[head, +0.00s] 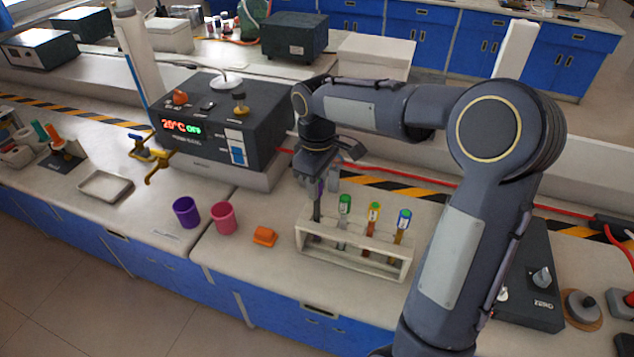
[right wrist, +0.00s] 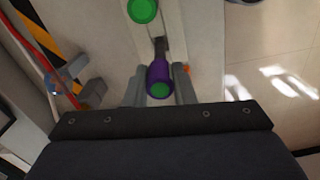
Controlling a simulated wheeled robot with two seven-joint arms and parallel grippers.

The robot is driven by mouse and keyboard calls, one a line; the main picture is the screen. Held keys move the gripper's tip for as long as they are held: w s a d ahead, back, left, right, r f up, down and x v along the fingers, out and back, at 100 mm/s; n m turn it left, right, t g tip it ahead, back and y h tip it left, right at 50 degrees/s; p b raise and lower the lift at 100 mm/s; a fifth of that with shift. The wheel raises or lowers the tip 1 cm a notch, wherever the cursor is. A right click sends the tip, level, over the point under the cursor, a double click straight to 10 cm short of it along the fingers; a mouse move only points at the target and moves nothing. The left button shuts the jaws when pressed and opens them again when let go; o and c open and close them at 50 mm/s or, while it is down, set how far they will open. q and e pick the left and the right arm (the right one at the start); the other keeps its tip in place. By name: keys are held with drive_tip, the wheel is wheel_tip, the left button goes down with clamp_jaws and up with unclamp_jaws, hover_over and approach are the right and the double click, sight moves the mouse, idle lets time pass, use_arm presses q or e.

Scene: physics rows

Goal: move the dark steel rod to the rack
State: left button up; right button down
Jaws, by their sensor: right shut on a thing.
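The dark steel rod (head: 316,208) hangs upright below my right gripper (head: 325,184), at the left end of the white rack (head: 352,256). My left gripper is in neither view.
The rack also holds tubes with green (head: 344,201), orange (head: 375,211) and blue (head: 404,218) caps. An orange block (head: 265,237), a pink cup (head: 223,218) and a purple cup (head: 186,212) stand left of it. A dark heater box (head: 215,125) stands behind.

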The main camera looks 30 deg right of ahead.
drive_tip(key=shift+f+b, duration=0.85)
drive_tip(key=shift+f, duration=0.45)
drive_tip(key=c, duration=1.1)
unclamp_jaws()
drive_tip(key=shift+r, duration=0.1)
drive_tip(key=shift+c, duration=0.2)
drive_tip(key=shift+o, duration=0.3)
drive_tip(key=o, duration=0.4)
drive_tip(key=shift+c, duration=0.2)
wheel_tip(320, 180, up, 7)
drive_tip(key=p, duration=0.6)
drive_tip(key=shift+p, duration=0.3)
